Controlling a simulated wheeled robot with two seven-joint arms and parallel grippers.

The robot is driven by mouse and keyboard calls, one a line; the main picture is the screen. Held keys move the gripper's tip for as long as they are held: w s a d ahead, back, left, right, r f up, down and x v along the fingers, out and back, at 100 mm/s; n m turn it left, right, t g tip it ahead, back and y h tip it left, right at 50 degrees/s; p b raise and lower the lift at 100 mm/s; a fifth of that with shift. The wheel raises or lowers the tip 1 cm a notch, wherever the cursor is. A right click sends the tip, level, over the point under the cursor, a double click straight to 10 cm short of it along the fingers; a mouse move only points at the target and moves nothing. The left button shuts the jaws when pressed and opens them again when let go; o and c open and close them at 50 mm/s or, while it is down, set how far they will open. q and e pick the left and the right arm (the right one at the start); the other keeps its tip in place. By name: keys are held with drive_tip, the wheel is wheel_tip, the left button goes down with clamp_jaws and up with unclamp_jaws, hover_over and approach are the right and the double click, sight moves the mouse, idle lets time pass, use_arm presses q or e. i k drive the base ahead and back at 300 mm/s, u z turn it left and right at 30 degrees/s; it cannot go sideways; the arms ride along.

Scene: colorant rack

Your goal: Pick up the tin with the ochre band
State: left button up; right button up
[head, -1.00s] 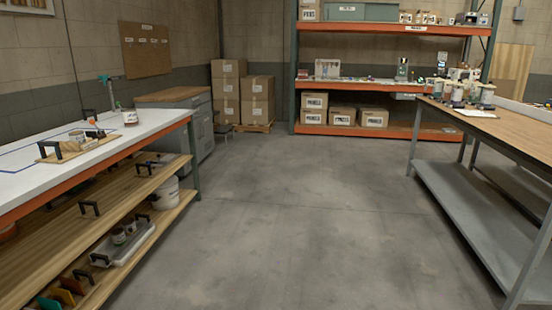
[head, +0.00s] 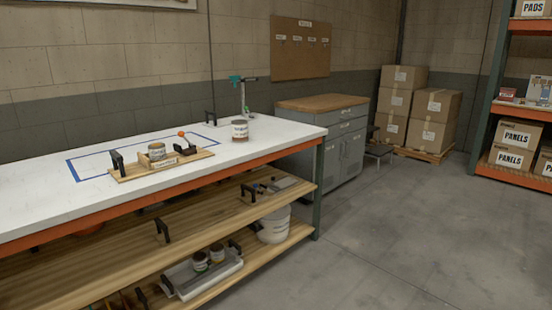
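A small tin (head: 157,151) with a yellowish-brown band sits in a holder on a wooden board (head: 125,174) on the white bench top. A larger pale tin (head: 240,131) stands upright near the bench's right end; its band is too small to tell surely. Two more tins, a left one (head: 200,262) and a right one (head: 217,253), stand in a grey tray (head: 184,290) on the lowest shelf; their bands look dark red. Which tin is the ochre one is not certain at this size. Neither of my grippers is in view.
The white bench (head: 40,195) has blue tape marking its top and wooden shelves below. A white bucket (head: 274,227) stands on the lowest shelf. A grey cabinet (head: 345,150) and stacked boxes (head: 432,136) stand beyond. The floor (head: 430,240) on the right is clear.

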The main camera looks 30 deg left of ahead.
sight(157, 151)
drive_tip(key=u, duration=0.75)
drive_tip(key=i, duration=1.65)
drive_tip(key=u, duration=1.3)
